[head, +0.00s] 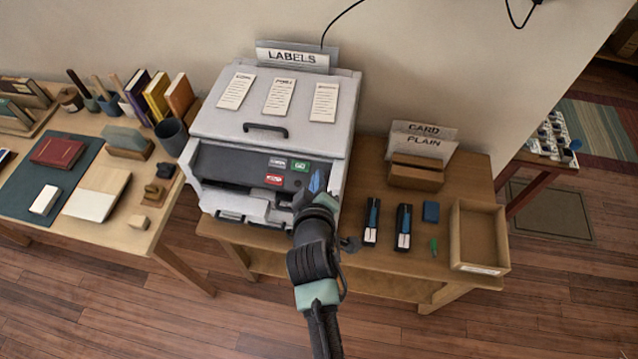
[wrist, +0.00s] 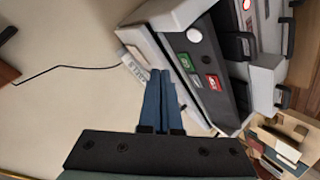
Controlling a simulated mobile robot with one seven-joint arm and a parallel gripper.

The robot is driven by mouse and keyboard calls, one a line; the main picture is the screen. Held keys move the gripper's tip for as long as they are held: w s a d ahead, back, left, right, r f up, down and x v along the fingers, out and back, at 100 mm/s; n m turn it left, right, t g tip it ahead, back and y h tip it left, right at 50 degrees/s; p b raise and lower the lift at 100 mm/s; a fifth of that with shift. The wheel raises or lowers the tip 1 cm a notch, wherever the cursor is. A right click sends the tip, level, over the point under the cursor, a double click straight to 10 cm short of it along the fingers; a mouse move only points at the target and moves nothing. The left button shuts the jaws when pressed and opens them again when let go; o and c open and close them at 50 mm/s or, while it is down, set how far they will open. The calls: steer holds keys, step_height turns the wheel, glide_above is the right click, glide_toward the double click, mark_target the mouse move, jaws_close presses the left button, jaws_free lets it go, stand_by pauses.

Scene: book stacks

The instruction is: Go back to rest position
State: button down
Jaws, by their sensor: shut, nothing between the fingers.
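My gripper (head: 318,182) is in front of the right side of the label printer's control panel in the head view. Its blue fingers (wrist: 160,100) are closed together and empty in the wrist view. The grey and white printer (head: 212,110) stands on a wooden table, with its lid down and three paper labels on top. Its panel has a green button (head: 299,166) and a red button (head: 273,180), which also show in the wrist view (wrist: 185,61). My arm hides the printer's front right corner. Whether the fingertips touch the printer, I cannot tell.
Two staplers (head: 403,228), a blue block (head: 431,212) and an empty wooden tray (head: 456,232) lie right of my arm. A card holder (head: 417,172) stands behind them. A desk with books (head: 58,152) is at the left. Wooden floor (head: 120,300) is open in front.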

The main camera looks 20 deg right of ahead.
stand_by(0.3)
steer(key=w+a+r+m+t+y, duration=0.1)
steer(key=w+a+r+m+t, duration=0.2)
steer(key=r, duration=1.2)
steer(key=w+a+r+t, duration=0.3)
steer(key=a+r+t, duration=0.1)
steer(key=r, duration=1.2)
steer(key=s+a+r+t+y, duration=0.1)
steer(key=s+a+r+t, duration=0.1)
steer(key=s+r, duration=0.3)
steer(key=s+a+r+m+t+y+b, duration=0.1)
steer(key=s+r, duration=0.5)
steer(key=r, duration=0.8)
steer(key=s+a+r+t+y, duration=0.2)
steer(key=s+a+r+t, duration=0.3)
steer(key=r, duration=0.5)
steer(key=shift+s+a+m+t+b, duration=0.25)
steer(key=shift+s+m+t+b, duration=0.05)
steer(key=shift+m+t+b, duration=0.1)
